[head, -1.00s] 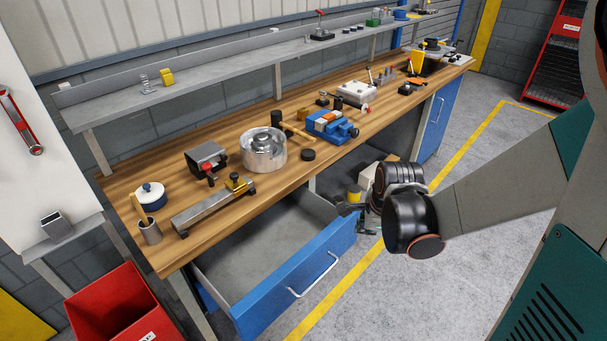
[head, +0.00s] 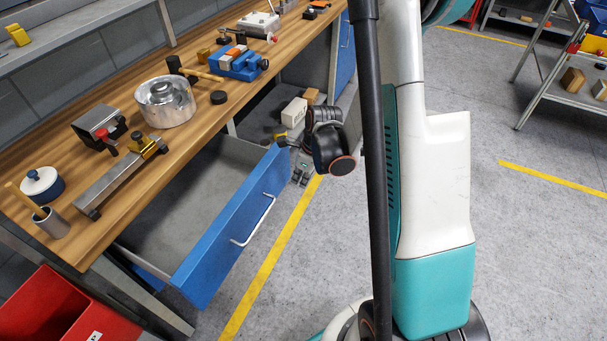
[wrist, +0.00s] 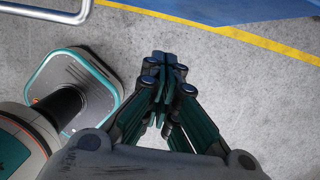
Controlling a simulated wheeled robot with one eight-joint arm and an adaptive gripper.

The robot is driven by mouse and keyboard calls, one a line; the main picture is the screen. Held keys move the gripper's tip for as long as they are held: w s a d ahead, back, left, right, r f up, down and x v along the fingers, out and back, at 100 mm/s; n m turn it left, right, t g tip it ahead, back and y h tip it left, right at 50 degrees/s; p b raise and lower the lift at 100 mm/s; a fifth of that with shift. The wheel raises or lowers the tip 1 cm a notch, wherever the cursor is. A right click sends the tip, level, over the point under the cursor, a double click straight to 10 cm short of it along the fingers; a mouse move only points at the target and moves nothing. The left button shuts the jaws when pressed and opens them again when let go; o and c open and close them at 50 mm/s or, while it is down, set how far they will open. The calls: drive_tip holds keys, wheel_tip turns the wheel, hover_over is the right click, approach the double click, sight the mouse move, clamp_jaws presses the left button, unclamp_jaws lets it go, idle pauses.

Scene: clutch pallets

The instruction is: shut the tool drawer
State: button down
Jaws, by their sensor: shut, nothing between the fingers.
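The tool drawer (head: 222,247) stands pulled out from under the workbench, its blue front and pale bar handle (head: 262,222) facing the floor on the right. Its grey inside looks empty. My gripper (head: 284,141) is at the far end of the drawer front, close to its top corner; I cannot tell whether it touches. The wrist partly hides the fingers in the head view. In the wrist view my gripper (wrist: 165,68) is shut, fingertips together with nothing between them, over grey floor. A blue surface shows at that view's top right; I cannot tell if it is the drawer.
A red bin (head: 60,310) stands at the lower left. A yellow line (head: 262,270) runs along the floor past the drawer. Open floor lies to the right.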

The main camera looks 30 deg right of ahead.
drive_tip(key=shift+w+a+f+b, duration=0.35)
drive_tip(key=shift+w+a+f, duration=0.1)
drive_tip(key=shift+w, duration=0.2)
drive_tip(key=shift+w+a+f+b, duration=0.3)
drive_tip(key=shift+w+a+f, duration=0.15)
drive_tip(key=shift+w, duration=0.2)
drive_tip(key=shift+w+a+f+b, duration=0.35)
drive_tip(key=shift+w+a+f, duration=0.1)
drive_tip(key=shift+w, duration=0.2)
